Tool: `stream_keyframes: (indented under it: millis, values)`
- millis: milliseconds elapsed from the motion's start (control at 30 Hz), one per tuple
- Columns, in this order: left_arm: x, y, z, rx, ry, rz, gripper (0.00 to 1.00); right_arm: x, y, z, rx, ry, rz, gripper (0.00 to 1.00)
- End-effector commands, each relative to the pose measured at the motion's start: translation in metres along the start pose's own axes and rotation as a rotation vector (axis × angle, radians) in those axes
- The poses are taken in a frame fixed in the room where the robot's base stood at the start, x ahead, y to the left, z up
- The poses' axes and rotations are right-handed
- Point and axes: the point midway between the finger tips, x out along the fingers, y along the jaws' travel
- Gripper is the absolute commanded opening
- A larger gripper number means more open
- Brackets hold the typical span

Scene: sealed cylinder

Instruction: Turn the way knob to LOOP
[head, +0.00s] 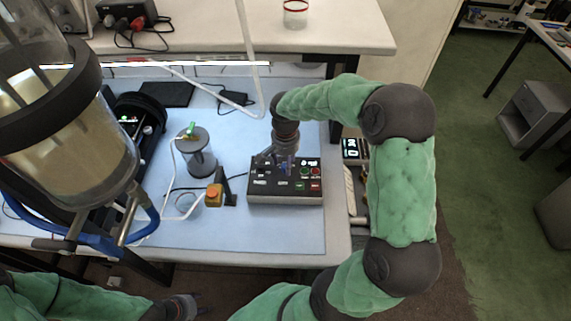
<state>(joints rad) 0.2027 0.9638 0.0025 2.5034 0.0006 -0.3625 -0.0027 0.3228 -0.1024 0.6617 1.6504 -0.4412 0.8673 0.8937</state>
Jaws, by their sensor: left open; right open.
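The black control box (286,199) lies on the blue mat, with knobs, red and green buttons and white labels on its top. The labels are too small to read, so I cannot tell the way knob's setting. My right gripper (283,163) points down at the upper left part of the box's top and hides some of the knobs there. It is open; I cannot tell whether its fingers touch a knob. My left gripper (191,306) is open at the bottom edge of the view, below the table's front edge and away from the box.
A sealed clear cylinder (199,160) with a green valve stands left of the box. An orange-topped yellow emergency button (214,195) and a black stand sit between them. A large clear vessel (75,150) fills the upper left. The mat's front part (270,235) is clear.

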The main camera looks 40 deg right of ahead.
Motion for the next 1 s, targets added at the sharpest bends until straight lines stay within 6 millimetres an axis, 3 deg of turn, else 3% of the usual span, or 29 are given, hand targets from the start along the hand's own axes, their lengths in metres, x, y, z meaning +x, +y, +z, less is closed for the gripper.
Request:
stream_keyframes:
  millis: [433, 467, 600, 633, 1000]
  values:
    - [0.0016, -0.0006, -0.0002, 0.000, 0.000, 0.000, 0.48, 0.0105, -0.0003, -0.0002, 0.000, 0.000, -0.001, 0.50]
    - [0.0016, -0.0006, -0.0002, 0.000, 0.000, 0.000, 0.48, 0.0105, -0.0003, -0.0001, 0.000, 0.000, -0.001, 0.45]
    - [0.0016, -0.0006, -0.0002, 0.000, 0.000, 0.000, 0.48, 0.0104, -0.0002, -0.0001, 0.000, 0.000, -0.001, 0.05]
    - [0.0016, -0.0006, -0.0002, 0.000, 0.000, 0.000, 0.48, 0.0104, -0.0003, -0.0002, 0.000, 0.001, -0.001, 0.00]
    - [0.0006, -0.0002, -0.0001, 0.000, 0.000, 0.000, 0.48, 0.0097, -0.0005, -0.0009, -0.025, 0.002, -0.002, 0.00]
